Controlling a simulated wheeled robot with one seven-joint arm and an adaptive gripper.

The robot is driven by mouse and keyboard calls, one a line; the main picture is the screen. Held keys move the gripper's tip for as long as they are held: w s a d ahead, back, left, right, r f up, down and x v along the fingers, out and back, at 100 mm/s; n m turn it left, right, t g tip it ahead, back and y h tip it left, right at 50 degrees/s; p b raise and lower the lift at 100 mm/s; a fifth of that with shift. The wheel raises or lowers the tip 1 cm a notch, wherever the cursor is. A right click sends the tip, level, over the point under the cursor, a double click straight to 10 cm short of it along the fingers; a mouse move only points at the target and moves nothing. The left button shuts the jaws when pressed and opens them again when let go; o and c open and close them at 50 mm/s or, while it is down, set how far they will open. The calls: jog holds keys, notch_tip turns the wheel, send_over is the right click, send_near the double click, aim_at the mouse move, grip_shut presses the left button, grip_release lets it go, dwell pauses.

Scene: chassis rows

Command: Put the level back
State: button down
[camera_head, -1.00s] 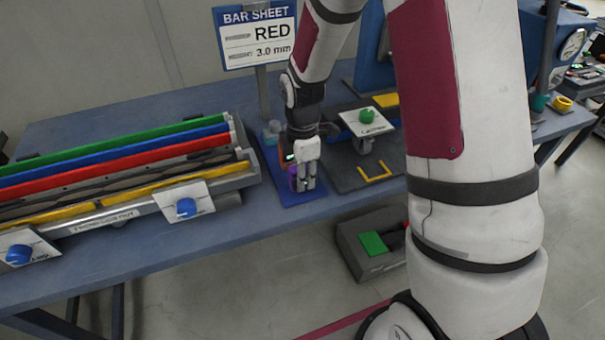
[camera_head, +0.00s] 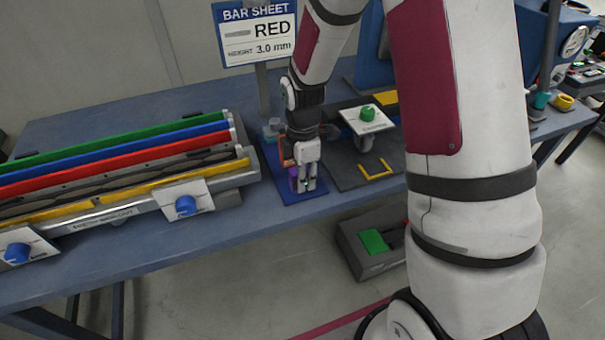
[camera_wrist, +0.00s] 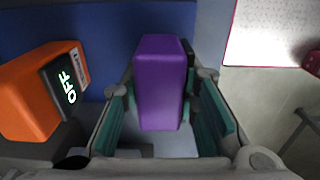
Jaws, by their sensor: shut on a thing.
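A purple block (camera_wrist: 160,80), which may be the level, sits between the fingers of my gripper (camera_wrist: 168,125) in the wrist view. My gripper is shut on it. In the head view my gripper (camera_head: 304,184) points down, low over the blue mat (camera_head: 302,198), with a bit of purple (camera_head: 293,178) at its left side. I cannot tell whether the block touches the mat. An orange device (camera_wrist: 30,95) with a dark display reading OFF lies left of the fingers in the wrist view.
A rack of coloured bars (camera_head: 120,160) with blue-knobbed plates fills the table's left. A dark mat (camera_head: 345,175) with a yellow corner mark lies to the right, with a green-knobbed plate (camera_head: 366,121) behind. A sign (camera_head: 256,35) reads BAR SHEET RED.

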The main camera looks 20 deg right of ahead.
jog(key=shift+f, duration=0.55)
dwell(0.4)
jog(key=c, duration=1.2)
grip_release()
notch_tip(320, 180, up, 12)
jog(key=shift+f, duration=0.1)
